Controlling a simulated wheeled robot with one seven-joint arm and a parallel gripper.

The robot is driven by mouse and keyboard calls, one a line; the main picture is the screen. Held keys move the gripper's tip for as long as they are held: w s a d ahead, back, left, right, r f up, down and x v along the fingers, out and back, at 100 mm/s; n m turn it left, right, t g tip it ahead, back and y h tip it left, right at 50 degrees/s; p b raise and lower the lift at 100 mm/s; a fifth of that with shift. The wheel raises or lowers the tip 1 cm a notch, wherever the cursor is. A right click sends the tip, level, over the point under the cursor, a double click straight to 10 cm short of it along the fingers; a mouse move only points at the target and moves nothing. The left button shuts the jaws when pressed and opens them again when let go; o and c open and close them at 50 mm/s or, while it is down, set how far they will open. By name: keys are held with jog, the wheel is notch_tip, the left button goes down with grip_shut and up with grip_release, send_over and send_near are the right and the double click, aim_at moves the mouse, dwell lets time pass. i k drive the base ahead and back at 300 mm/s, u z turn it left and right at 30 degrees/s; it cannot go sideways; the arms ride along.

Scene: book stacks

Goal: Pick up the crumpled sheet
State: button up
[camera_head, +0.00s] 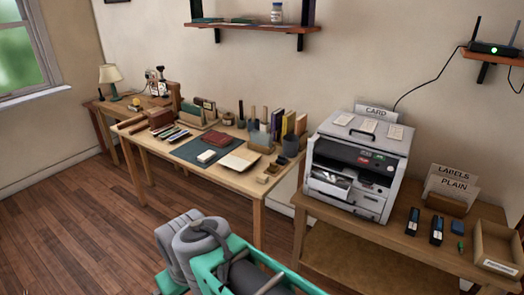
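A white and dark grey printer (357,165) stands on the wooden table at the right. An opening in its front holds pale, uneven paper (333,179); it may be the crumpled sheet, but it is too small to tell. No other crumpled sheet stands out. Grey and green parts of my own body fill the bottom middle of the view. I cannot make out my gripper's fingers among them.
A desk (236,181) with a green mat (195,148), books and holders stands left of the printer. The printer table (398,240) also carries paper folders (447,190), two dark cartridges (437,230) and an open box (497,250). Wooden floor (75,235) is clear at left.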

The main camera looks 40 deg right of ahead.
aim_at(333, 177)
jog(key=z, duration=3.25)
jog(key=i, duration=1)
jog(key=u, duration=4)
